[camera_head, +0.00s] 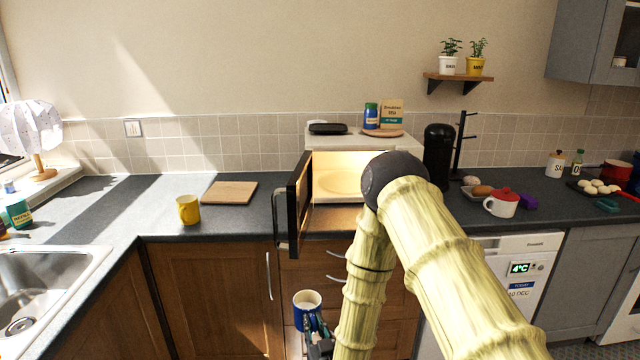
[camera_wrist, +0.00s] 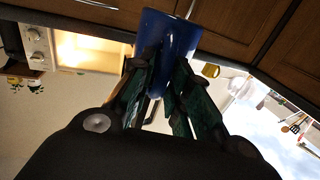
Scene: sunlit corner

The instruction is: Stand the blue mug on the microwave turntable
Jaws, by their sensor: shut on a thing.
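The blue mug (camera_head: 307,309) is upright in my gripper (camera_head: 318,340), in front of the drawers and below the counter edge. Its white inside shows from above. In the wrist view the blue mug (camera_wrist: 168,38) sits between the two fingers of my gripper (camera_wrist: 168,75), which are shut on it. The microwave (camera_head: 350,134) stands on the counter with its door (camera_head: 293,205) swung open to the left and its inside lit. The turntable (camera_head: 338,184) shows inside, partly hidden by my arm. The lit cavity also shows in the wrist view.
A yellow mug (camera_head: 188,209) and a wooden board (camera_head: 230,192) are on the counter left of the open door. Jars and a tray rest on the microwave.

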